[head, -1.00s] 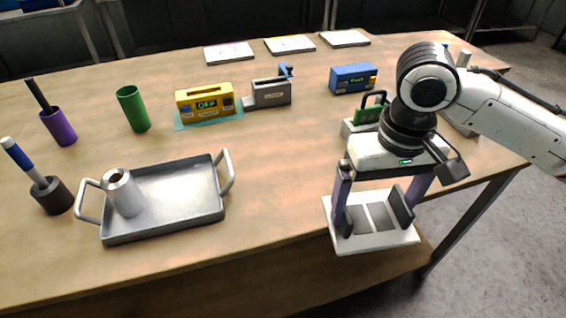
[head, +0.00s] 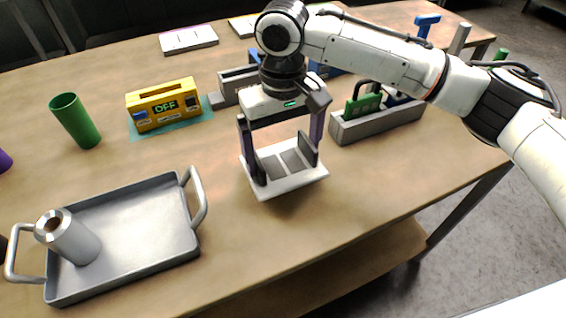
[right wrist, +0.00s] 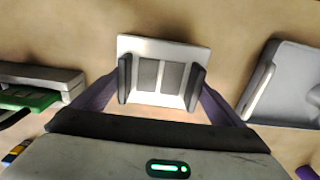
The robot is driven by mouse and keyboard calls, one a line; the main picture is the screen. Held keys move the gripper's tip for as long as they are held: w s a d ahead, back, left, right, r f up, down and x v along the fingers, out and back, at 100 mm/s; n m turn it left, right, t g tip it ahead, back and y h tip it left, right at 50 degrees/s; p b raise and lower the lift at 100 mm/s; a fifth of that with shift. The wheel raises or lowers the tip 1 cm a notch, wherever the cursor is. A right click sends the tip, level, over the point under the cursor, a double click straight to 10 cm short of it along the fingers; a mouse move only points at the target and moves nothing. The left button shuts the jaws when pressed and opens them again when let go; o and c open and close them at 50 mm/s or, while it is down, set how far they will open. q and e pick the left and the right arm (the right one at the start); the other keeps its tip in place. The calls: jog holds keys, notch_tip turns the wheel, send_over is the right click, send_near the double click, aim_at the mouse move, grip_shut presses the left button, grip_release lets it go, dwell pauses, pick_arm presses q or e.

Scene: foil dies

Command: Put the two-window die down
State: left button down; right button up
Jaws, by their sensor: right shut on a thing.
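The two-window die is a white plate (head: 290,183) with two grey windows side by side. My right gripper (head: 283,163) is shut on it, with one dark finger pad at each side of the windows. The right wrist view shows the die (right wrist: 160,76) held level between the fingers (right wrist: 160,84), with bare tabletop around it. In the head view the die is over the middle of the table, left of the grey rack; I cannot tell whether it touches the wood. My left gripper is out of view.
A grey tray (head: 150,262) with a metal cup (head: 72,240) stands front left. A yellow device (head: 160,102) reading OFF sits on a teal mat (head: 206,107), near a green cup (head: 76,122). The grey rack (head: 378,124) holds a green-handled piece (head: 362,106). Wood between tray and die is clear.

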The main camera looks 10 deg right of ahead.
aim_at(283, 164)
jog(key=shift+f, duration=1.9)
jog(key=o, duration=1.1)
jog(key=shift+f, duration=0.15)
notch_tip(283, 164, up, 12)
